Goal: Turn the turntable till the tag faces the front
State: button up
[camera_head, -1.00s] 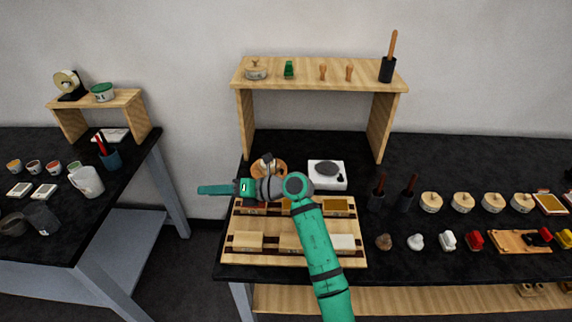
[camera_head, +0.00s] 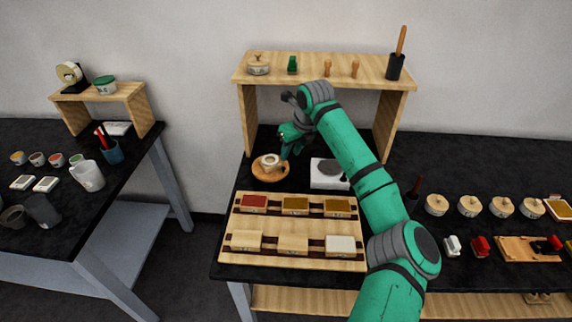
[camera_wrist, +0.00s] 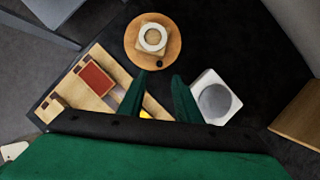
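The turntable (camera_head: 268,179) is a round wooden disc at the back left of the dark bench. It carries a pale ring-shaped piece (camera_head: 270,161), which sits on a small block in the wrist view (camera_wrist: 153,38). A small dark knob (camera_wrist: 160,64) shows at the turntable's near rim in the wrist view. I cannot make out a tag. My gripper (camera_head: 284,156) is just right of and behind the turntable in the head view. In the wrist view my gripper (camera_wrist: 159,73) has its two green fingers apart, with nothing between them, close to the rim by the knob.
A white device with a grey disc (camera_head: 325,175) stands right of the turntable. A wooden tray (camera_head: 290,219) of coloured blocks lies in front. A wooden shelf (camera_head: 320,75) stands behind, with its left leg near my gripper. Jars and small items line the bench's right.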

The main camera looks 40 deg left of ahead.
aim_at(283, 168)
jog(key=x, duration=0.8)
jog(key=shift+f, duration=0.1)
jog(key=shift+w+a+f, duration=0.1)
jog(key=shift+a+f, duration=0.05)
jog(key=shift+f, duration=0.3)
jog(key=shift+a, duration=0.15)
grip_shut()
